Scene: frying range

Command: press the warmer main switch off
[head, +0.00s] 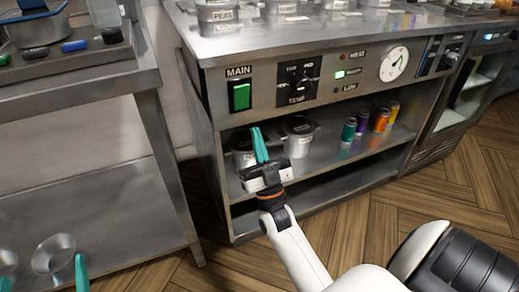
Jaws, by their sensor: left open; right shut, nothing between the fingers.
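The warmer main switch (240,96) is a green rocker on a black plate under the label MAIN, on the left of the steel front panel. The green face is fully visible. My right gripper (259,145) is shut and empty, with its teal fingers together and pointing up. In the picture its tips are just below and slightly right of the switch; I see no contact. My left gripper (43,276) is open at the bottom left corner, mostly cut off, with only its teal fingertips showing, far from the switch.
A temperature knob (298,82), a lit green indicator (340,74) and a round gauge (394,64) share the panel. Lidded pots (299,136) and coloured jars (381,120) stand on the shelf below. A steel table (80,78) is at left.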

